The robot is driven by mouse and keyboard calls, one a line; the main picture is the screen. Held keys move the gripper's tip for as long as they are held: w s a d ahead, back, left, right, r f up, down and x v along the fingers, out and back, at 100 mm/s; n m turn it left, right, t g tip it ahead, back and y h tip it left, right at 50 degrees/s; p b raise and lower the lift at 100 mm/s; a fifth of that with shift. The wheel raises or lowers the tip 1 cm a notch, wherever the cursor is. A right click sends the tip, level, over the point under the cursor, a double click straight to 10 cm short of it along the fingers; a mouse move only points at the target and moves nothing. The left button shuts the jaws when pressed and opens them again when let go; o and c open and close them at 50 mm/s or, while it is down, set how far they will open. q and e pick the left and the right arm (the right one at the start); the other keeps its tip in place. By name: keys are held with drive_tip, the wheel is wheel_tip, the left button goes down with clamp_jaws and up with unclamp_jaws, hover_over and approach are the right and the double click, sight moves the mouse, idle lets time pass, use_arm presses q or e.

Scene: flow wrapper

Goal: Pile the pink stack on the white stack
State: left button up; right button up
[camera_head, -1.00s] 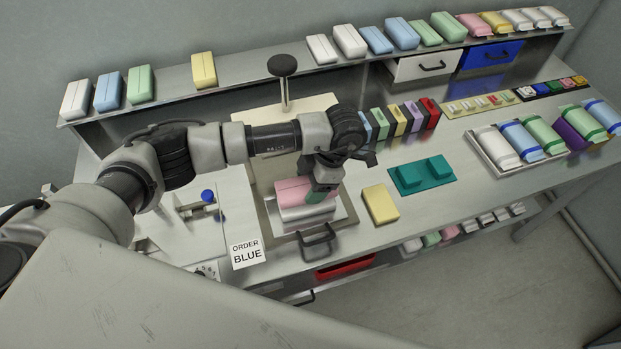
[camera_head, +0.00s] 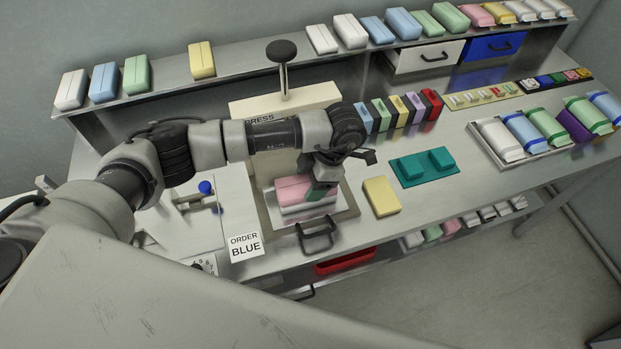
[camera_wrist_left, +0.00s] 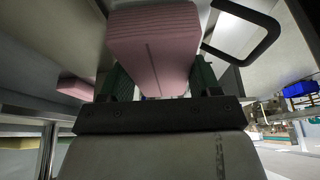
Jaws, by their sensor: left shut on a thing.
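The pink stack (camera_head: 292,188) is held by my left gripper (camera_head: 316,190) over the white stack (camera_head: 305,212), at the metal plate in front of the press. In the head view the pink stack appears right on top of the white stack or just above it; I cannot tell whether they touch. In the left wrist view the pink stack (camera_wrist_left: 155,42) sits between the fingers of the left gripper (camera_wrist_left: 160,82), which are shut on it. The white stack is mostly hidden under the pink one. My right gripper is not in view.
The press (camera_head: 284,95) stands behind. A black handle (camera_head: 316,236) is in front of the plate. A yellow stack (camera_head: 381,197) and a teal fixture (camera_head: 422,167) lie to the right. An "ORDER BLUE" sign (camera_head: 245,245) stands at the front left.

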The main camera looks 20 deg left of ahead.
use_arm(q)
drive_tip(key=shift+f, duration=0.15)
drive_tip(key=o, duration=1)
drive_tip(key=shift+c, duration=0.2)
drive_tip(key=shift+w+d+r+b, duration=0.2)
drive_tip(key=shift+r+b, duration=0.15)
drive_tip(key=shift+r, duration=0.15)
drive_tip(key=b+v, duration=0.1)
drive_tip(key=v, duration=0.8)
drive_tip(key=shift+r, duration=0.35)
drive_tip(key=shift+s, duration=0.1)
